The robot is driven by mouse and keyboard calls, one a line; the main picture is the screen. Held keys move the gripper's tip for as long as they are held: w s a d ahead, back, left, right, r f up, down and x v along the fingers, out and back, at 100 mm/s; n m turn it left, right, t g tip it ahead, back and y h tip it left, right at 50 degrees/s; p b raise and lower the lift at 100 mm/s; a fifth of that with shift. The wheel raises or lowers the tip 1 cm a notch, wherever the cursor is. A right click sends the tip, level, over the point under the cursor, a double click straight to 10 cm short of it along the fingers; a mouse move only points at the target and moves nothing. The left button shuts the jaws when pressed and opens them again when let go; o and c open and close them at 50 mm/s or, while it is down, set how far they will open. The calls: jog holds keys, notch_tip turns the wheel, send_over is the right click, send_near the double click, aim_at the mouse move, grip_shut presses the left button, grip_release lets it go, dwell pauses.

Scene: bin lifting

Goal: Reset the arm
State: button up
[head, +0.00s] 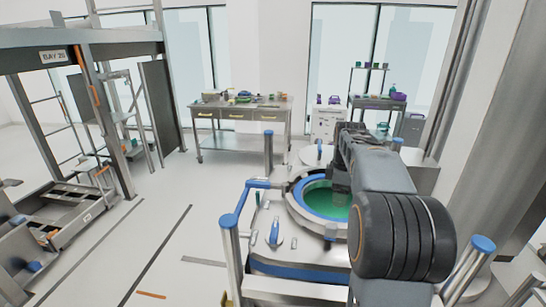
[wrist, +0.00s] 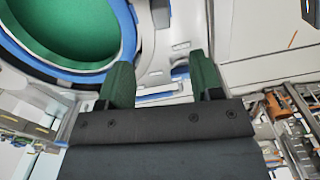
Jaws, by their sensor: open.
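My gripper (wrist: 160,85) shows in the wrist view with its two dark green fingers apart and nothing between them. In the head view my arm reaches forward from the lower right, and the gripper end (head: 341,180) hangs over or beside a round vessel with a blue rim (head: 300,200) and a green inside. The same vessel's blue rim (wrist: 122,60) and green inside fill the upper left of the wrist view. I cannot tell how high the gripper is above the vessel. My arm hides the vessel's right side.
Blue-capped posts and a rail (head: 240,205) stand around the vessel. A metal workbench (head: 240,115) with small items is at the back. A shelf cart (head: 376,102) stands at the back right. A metal rack (head: 60,215) is on the left. Open floor (head: 165,225) lies between.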

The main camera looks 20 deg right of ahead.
jog(key=f+m, duration=0.1)
jog(key=m, duration=0.1)
jog(key=f+m, duration=0.1)
jog(key=m, duration=0.1)
jog(key=f+m, duration=0.1)
jog(key=m, duration=0.1)
jog(key=shift+s+a+f, duration=0.35)
jog(key=shift+s+a, duration=0.05)
jog(key=s+a+f+m+t, duration=0.1)
jog(key=s+a+m+t, duration=0.3)
jog(key=s+a, duration=1.1)
jog(key=a+m, duration=0.1)
jog(key=a, duration=0.2)
jog(key=shift+s+a+f+t, duration=0.15)
jog(key=shift+a+f+t, duration=0.15)
jog(key=shift+a, duration=0.05)
